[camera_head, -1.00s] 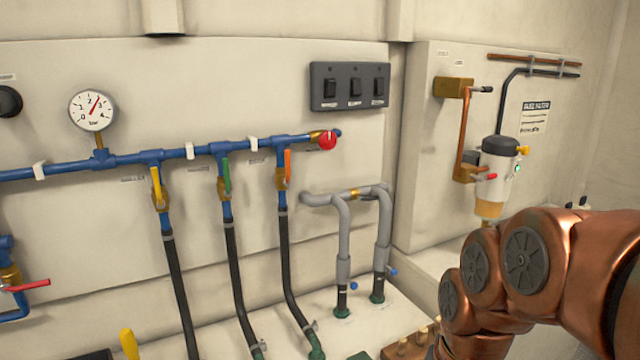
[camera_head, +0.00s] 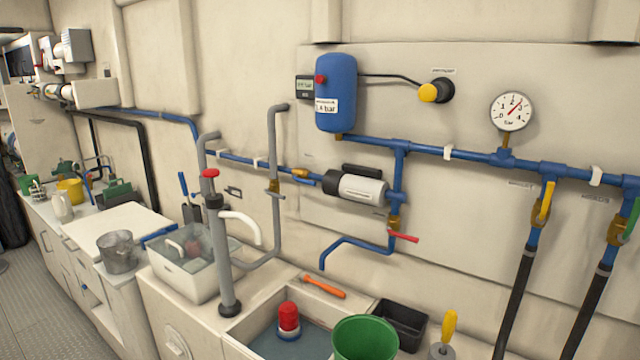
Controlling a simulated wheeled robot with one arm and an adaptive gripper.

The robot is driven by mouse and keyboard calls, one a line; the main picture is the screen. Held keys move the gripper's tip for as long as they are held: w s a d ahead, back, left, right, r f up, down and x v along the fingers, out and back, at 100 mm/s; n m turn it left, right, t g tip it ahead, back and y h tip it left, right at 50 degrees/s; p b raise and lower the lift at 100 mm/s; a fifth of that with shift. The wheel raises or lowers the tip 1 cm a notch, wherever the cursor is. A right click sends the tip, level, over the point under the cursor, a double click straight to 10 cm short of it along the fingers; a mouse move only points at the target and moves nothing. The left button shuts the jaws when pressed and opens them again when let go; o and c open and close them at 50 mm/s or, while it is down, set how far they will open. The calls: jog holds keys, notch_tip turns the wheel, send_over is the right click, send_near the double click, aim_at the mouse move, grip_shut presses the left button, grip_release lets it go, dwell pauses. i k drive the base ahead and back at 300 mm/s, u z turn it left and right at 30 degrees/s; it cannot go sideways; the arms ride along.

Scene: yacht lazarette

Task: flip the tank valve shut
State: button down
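No label that I can read marks the tank valve, so I cannot tell which valve it is. Below the blue pressure tank (camera_head: 336,95), a brass valve (camera_head: 393,222) sits on a vertical blue pipe. Its red lever (camera_head: 405,237) sticks out to the right, roughly across the pipe. On the right, a yellow lever (camera_head: 546,202) stands nearly upright, in line with its black hose. A green lever (camera_head: 631,218) is at the right edge, also near upright. My gripper is not in view.
A pump (camera_head: 358,188) and a pressure gauge (camera_head: 512,111) are on the wall. Below stand a sink with a red-topped float (camera_head: 289,318), a green bucket (camera_head: 366,340), a black bin (camera_head: 401,322) and a yellow-handled tool (camera_head: 448,328). Floor (camera_head: 40,270) shows at left.

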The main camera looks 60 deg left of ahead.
aim_at(294, 177)
jog(key=u, duration=2.3)
jog(key=k, duration=0.55)
jog(key=u, duration=0.55)
jog(key=i, duration=1.45)
jog(key=z, duration=0.05)
